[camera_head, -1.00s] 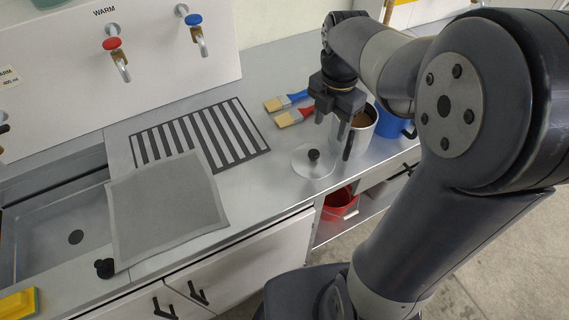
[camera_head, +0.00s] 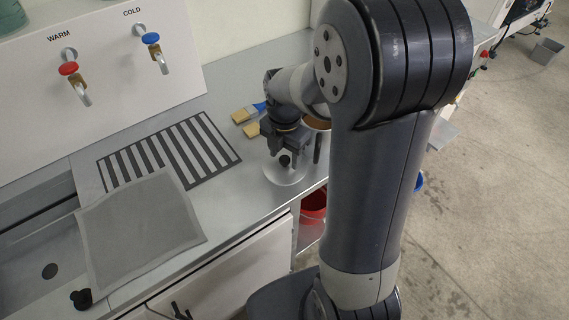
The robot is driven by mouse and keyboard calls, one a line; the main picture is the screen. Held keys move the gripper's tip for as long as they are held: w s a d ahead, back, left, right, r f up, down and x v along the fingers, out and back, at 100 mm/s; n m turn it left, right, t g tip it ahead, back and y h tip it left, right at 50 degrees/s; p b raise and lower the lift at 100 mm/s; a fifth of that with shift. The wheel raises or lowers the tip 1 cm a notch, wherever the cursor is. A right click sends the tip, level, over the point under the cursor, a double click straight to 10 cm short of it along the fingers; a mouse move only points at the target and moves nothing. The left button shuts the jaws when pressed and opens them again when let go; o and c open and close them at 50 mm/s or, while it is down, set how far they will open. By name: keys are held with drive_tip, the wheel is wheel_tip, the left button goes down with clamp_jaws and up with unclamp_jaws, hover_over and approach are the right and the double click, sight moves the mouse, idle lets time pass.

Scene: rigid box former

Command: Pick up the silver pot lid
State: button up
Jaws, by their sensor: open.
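The silver pot lid (camera_head: 285,175) lies flat on the grey counter near its front edge, with a black knob (camera_head: 285,160) on top. My gripper (camera_head: 284,153) is above the lid, pointing down, with its open fingers around or just over the knob. From this view I cannot tell whether the fingers touch the knob. Part of the lid's far side is hidden behind my gripper.
A pot with a dark handle (camera_head: 318,148) stands right of the lid, mostly hidden by my arm. Two brushes (camera_head: 246,115) lie behind. A striped mat (camera_head: 170,150) and grey cloth (camera_head: 140,232) lie left. A red bucket (camera_head: 313,206) sits below the counter.

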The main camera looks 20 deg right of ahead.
drive_tip(key=shift+f, duration=0.6)
drive_tip(key=c, duration=1.1)
drive_tip(key=shift+r, duration=0.2)
